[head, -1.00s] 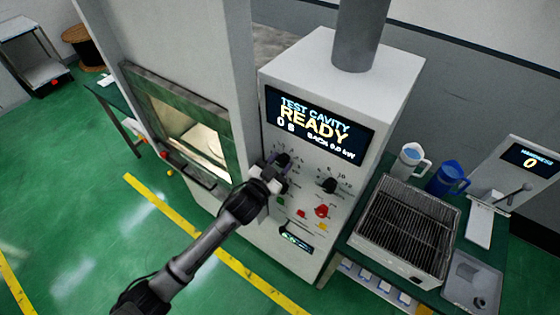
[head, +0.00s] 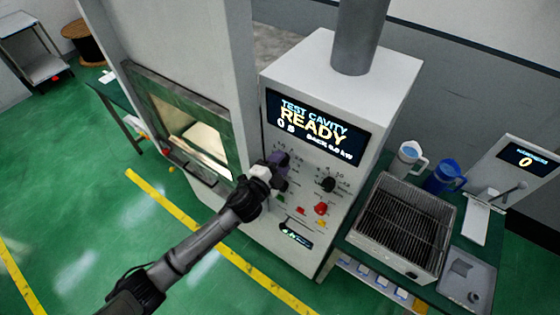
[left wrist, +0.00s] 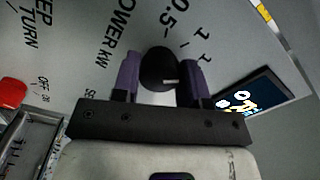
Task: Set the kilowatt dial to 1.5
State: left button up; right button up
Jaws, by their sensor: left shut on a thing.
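The kilowatt dial is a round black knob (left wrist: 160,68) in the left wrist view, beside the printed "POWER KW" and a scale with "0.5" and 1-something marks. A short pale mark shows low on its right side; I cannot tell which value it points to. My left gripper (left wrist: 158,80) has one purple finger on each side of the knob and is shut on it. In the head view the left gripper (head: 280,162) is at the upper left of the control panel (head: 303,228) and hides the dial. My right gripper is not in view.
The display (head: 315,126) reads "TEST CAVITY READY". A second black knob (head: 327,184) and a red button (head: 320,208) are close to the right of the gripper. The cavity window (head: 190,130) is left. A wire rack (head: 405,225) and jugs (head: 445,178) stand on the right bench.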

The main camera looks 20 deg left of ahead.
pick_arm(q)
jog(key=shift+m, duration=1.5)
jog(key=o, duration=0.9)
jog(key=shift+o, duration=0.2)
jog(key=b+v, duration=0.2)
jog(key=v, duration=1.1)
jog(key=shift+s, duration=0.4)
